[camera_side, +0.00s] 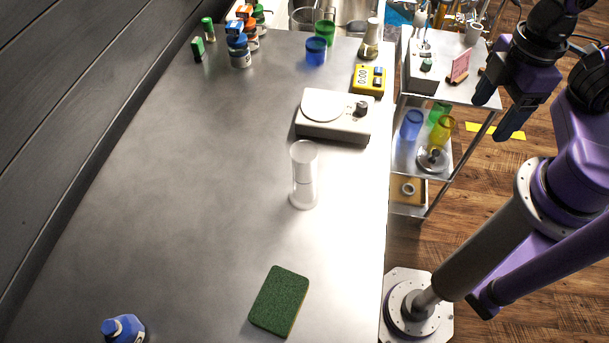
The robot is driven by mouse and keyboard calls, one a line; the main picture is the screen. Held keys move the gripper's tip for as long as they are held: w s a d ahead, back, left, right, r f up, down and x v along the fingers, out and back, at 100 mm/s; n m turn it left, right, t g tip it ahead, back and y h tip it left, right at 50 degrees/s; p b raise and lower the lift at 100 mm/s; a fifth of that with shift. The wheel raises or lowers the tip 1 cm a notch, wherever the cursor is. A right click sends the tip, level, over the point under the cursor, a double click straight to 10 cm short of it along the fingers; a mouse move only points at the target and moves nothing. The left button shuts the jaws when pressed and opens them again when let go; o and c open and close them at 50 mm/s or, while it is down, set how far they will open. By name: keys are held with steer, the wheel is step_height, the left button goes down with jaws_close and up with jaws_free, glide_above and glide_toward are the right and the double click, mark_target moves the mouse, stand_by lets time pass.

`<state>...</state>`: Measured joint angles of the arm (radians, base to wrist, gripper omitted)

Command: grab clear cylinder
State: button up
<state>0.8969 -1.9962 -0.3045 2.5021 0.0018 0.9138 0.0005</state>
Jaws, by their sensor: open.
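The clear cylinder (304,174) stands upright on the steel table, a little right of its middle. It is see-through with a wider round foot. My gripper (496,119) is at the upper right, off the table's right edge and in front of the small cart. Its two dark fingers are apart with nothing between them. It is well away from the cylinder and not touching it.
A stirrer plate (336,116) sits just behind the cylinder, with a yellow timer (369,80) beyond it. Bottles and cups stand at the back. The table's left middle is clear.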

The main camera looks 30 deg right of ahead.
mark_target(296, 176)
steer(key=w+a+f+m+t+y, duration=0.1)
steer(key=a+f+y, duration=0.1)
steer(key=a, duration=0.5)
steer(key=w+a+f+m+t+y, duration=0.1)
steer(key=a+f+m+y, duration=0.1)
steer(key=a+f, duration=0.3)
steer(key=w+a+f+m+t+y, duration=0.1)
steer(key=a+f, duration=0.2)
steer(key=a, duration=0.7)
steer(key=shift+w+f+m+y, duration=0.15)
steer(key=shift+f+m+y, duration=0.15)
steer(key=shift+y, duration=0.1)
steer(key=w+t, duration=0.1)
steer(key=t, duration=0.1)
steer(key=w+a+t, duration=0.1)
steer(key=w+a+f+m+t, duration=0.1)
steer(key=w+t, duration=0.1)
steer(key=shift+a+f+t+y, duration=0.1)
steer(key=shift+a+t+y, duration=0.05)
steer(key=shift+t+y, duration=0.2)
steer(key=shift+w+a+r+t+y, duration=0.15)
steer(key=shift+w+r+t+y, duration=0.2)
steer(key=shift+w+r+t, duration=0.5)
steer(key=shift+t, duration=0.3)
steer(key=shift+f+x, duration=0.15)
steer(key=shift+x, duration=1.65)
steer(key=shift+f+x, duration=0.1)
steer(key=shift+x, duration=1.75)
steer(key=shift+s, duration=0.2)
steer(key=c, duration=1.1)
